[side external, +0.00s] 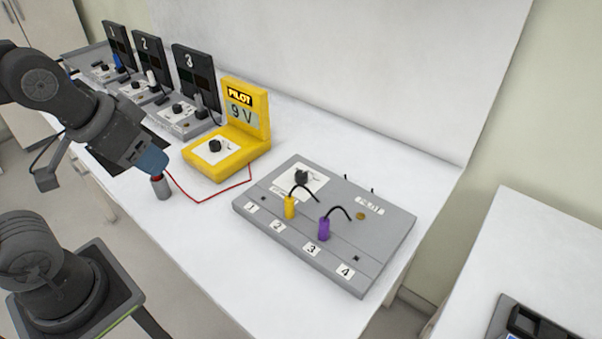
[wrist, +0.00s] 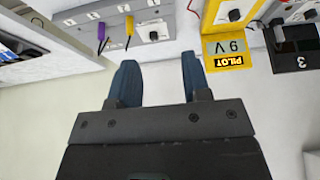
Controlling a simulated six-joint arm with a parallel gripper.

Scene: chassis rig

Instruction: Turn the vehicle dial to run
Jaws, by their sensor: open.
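The grey chassis box (side external: 385,225) lies on the white table, marked PILOT and numbered 1 to 4 along its front. Its black dial (side external: 302,177) sits on a white plate near the back left; the plate's lettering is too small to read. The dial also shows at the top of the wrist view (wrist: 154,35). My gripper (side external: 153,163) is well left of the box, above the table's left side. In the wrist view its blue fingers (wrist: 160,75) are apart with nothing between them. The dial's exact pointing direction cannot be told.
A grey cylinder (side external: 162,188) with a red lead is just below my gripper. Yellow (side external: 290,207) and purple (side external: 324,229) plugs stand up from the box near the dial.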

